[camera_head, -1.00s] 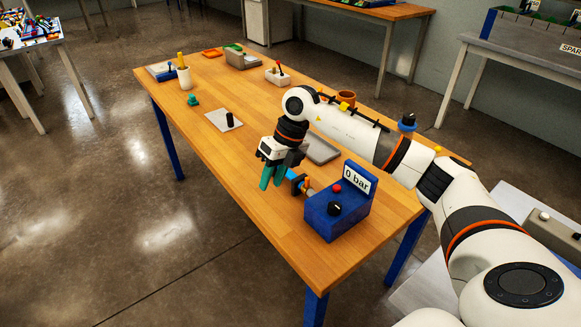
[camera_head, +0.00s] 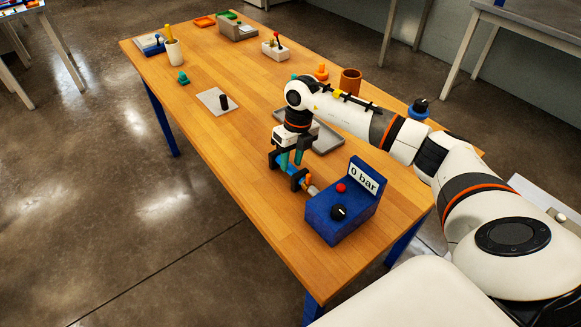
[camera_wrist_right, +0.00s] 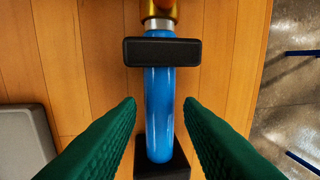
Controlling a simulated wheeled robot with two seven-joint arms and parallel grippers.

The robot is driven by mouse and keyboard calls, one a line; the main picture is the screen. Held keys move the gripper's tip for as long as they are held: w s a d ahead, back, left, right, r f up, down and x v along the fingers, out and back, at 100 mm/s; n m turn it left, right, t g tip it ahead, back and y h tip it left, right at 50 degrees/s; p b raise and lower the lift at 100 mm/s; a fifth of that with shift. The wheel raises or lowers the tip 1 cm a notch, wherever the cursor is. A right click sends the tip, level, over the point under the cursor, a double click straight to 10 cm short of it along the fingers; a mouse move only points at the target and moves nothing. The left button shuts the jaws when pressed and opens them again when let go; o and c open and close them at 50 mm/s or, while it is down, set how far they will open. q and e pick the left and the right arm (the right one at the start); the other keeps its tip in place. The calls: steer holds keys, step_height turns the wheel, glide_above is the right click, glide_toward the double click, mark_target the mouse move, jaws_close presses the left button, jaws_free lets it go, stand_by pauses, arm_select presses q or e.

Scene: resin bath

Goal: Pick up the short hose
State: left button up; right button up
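The short hose is a blue tube (camera_wrist_right: 159,105) lying straight between two black blocks (camera_wrist_right: 162,51) in the right wrist view. A silvery collar and a brass fitting (camera_wrist_right: 158,9) are at its far end. My left gripper is not in view.
The pressure box reads 0 bar and has a red button (camera_head: 341,188) and a black knob. A grey tray (camera_head: 329,143) lies close behind my right gripper. A brown pot (camera_head: 350,81) stands farther back. The wooden table's left front (camera_head: 235,165) is clear.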

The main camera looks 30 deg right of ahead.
mark_target(290, 165)
steer(key=f, duration=0.3)
steer(key=shift+a+f+p, duration=0.2)
steer(key=shift+a+p, duration=0.05)
steer(key=shift+p, duration=0.1)
steer(key=shift+f, duration=0.15)
jaws_close()
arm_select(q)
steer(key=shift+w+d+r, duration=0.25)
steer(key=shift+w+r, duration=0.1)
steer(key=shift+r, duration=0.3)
